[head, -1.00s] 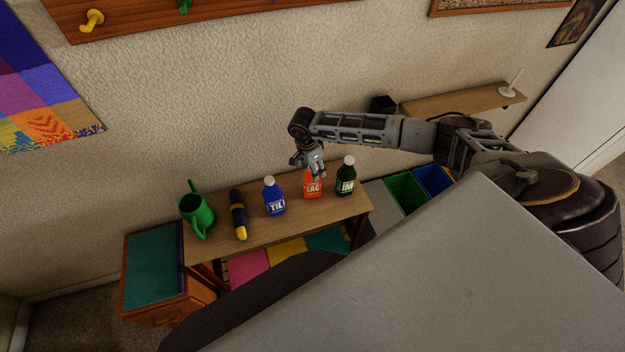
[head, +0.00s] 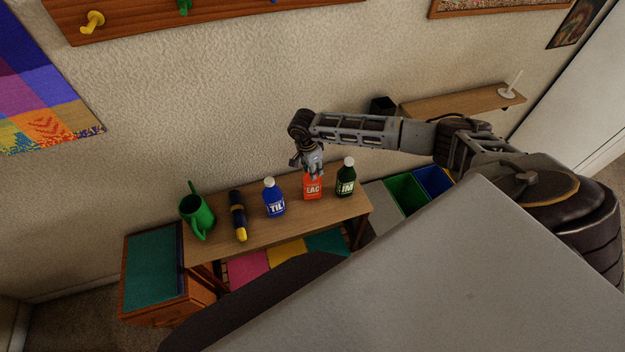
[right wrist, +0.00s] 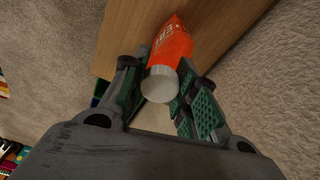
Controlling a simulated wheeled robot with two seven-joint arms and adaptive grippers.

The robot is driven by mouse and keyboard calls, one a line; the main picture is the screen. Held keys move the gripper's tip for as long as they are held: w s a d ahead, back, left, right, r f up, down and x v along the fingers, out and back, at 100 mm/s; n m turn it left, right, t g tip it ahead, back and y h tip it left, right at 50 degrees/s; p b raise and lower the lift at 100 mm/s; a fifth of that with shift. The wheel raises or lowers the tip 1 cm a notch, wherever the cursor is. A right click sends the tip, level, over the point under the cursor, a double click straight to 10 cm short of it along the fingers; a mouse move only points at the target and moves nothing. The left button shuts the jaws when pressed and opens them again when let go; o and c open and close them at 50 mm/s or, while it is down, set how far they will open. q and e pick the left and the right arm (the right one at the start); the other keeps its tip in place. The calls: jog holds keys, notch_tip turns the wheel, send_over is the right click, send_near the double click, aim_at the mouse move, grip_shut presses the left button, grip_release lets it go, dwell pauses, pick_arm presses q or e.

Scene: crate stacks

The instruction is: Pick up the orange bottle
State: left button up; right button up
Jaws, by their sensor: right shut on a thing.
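The orange bottle (head: 313,188) stands on the wooden bench (head: 262,236) between a blue bottle and a dark green bottle. My right gripper (head: 314,168) comes down on it from above and is shut on its upper part. In the right wrist view the orange bottle (right wrist: 172,46) and its white cap (right wrist: 160,84) lie between the two green-padded fingers (right wrist: 158,98). In the head view the gripper hides the cap. The bottle appears to rest on the bench top. My left gripper is not in view.
The blue bottle (head: 274,199) is close on the left and the green bottle (head: 346,180) close on the right. A dark flashlight (head: 238,214) and a green watering can (head: 197,214) are further left. The wall (head: 250,110) rises behind the bench.

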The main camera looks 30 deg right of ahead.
jog(key=shift+r+b, duration=0.6)
jog(key=shift+r, duration=4.4)
